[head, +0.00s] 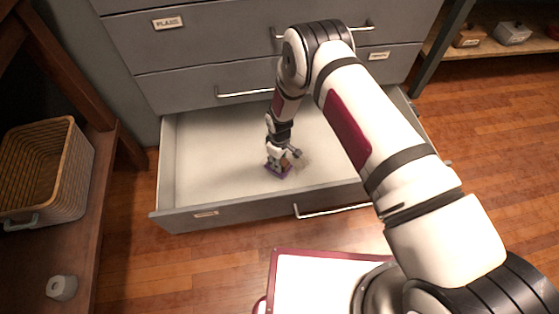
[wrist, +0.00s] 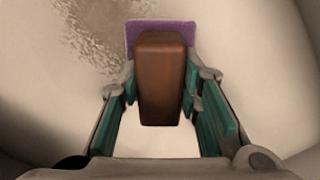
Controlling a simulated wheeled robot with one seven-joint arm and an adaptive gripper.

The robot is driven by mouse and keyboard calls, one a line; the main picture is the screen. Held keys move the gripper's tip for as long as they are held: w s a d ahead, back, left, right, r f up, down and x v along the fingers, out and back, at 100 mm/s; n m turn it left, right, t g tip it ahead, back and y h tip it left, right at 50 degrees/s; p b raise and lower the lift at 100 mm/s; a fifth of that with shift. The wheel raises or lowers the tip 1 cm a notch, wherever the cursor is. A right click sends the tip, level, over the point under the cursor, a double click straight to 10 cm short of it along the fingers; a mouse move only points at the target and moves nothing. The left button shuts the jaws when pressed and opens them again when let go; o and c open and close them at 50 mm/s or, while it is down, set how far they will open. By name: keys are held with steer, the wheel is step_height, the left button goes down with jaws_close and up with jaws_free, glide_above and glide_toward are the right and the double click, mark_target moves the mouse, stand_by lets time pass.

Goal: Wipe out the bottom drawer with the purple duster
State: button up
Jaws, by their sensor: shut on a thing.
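The bottom drawer (head: 215,160) of the grey cabinet is pulled open in the head view, with a pale inside. My gripper (head: 281,160) reaches down into it, near the middle of its floor. In the wrist view my gripper (wrist: 165,95) is shut on the brown block-shaped handle of the purple duster (wrist: 160,33). The duster's purple pad shows beyond the handle, and in the head view it shows at the drawer floor (head: 275,172). A brown speckled dirt patch (wrist: 95,45) lies on the drawer floor (wrist: 250,60), left of the pad in the wrist view.
Closed drawers (head: 200,85) with bar handles stand right above the open one. A wicker basket (head: 50,170) and a small pale roll-shaped thing (head: 62,288) are on a wooden shelf at left. Boxes (head: 470,36) sit on a shelf at the back right.

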mark_target(289, 162)
steer(key=shift+f+b, duration=0.95)
steer(key=shift+f, duration=0.05)
